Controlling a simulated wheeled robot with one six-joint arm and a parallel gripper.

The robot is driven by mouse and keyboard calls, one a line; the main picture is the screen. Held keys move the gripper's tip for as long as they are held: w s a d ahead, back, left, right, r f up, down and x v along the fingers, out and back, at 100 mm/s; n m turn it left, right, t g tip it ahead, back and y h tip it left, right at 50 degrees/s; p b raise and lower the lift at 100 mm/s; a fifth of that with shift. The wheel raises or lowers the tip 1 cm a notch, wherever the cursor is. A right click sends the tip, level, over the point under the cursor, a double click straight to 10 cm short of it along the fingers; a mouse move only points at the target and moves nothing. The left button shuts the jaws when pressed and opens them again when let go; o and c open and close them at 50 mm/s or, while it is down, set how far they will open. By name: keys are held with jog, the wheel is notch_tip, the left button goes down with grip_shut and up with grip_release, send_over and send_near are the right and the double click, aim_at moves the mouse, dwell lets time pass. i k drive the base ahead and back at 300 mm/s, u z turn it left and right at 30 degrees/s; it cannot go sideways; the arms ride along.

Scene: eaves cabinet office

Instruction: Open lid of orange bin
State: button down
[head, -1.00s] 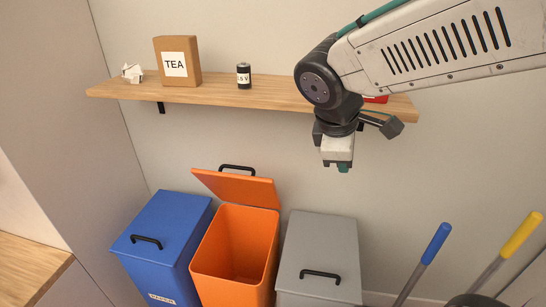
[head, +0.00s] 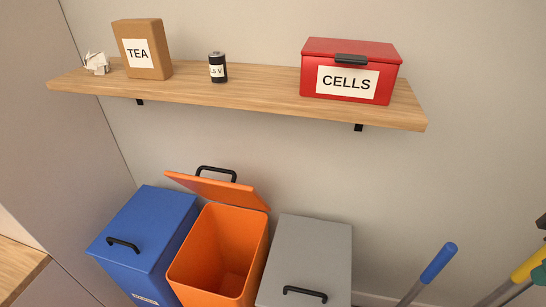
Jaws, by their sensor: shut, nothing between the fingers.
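The orange bin (head: 220,255) stands between the blue and grey bins. Its orange lid (head: 217,189) is raised and tilted back toward the wall, with its black handle (head: 216,171) at the top rear. The bin's mouth is open, and the inside that shows looks empty. My gripper is not clearly in view in the head view. Only a small dark piece shows at the right edge, and I cannot tell whether it is part of my arm.
A blue bin (head: 145,235) and a grey bin (head: 308,255) flank it, both lids shut. Above, a wooden shelf (head: 265,88) holds crumpled paper (head: 96,63), a TEA box (head: 142,48), a battery (head: 217,67) and a red CELLS box (head: 349,71). Blue (head: 438,263) and yellow (head: 530,262) handles stand right.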

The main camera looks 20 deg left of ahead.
aim_at(232, 193)
jog(key=z, duration=0.25)
jog(key=k, duration=0.5)
jog(key=u, duration=1.05)
jog(key=i, duration=0.5)
jog(key=u, duration=0.05)
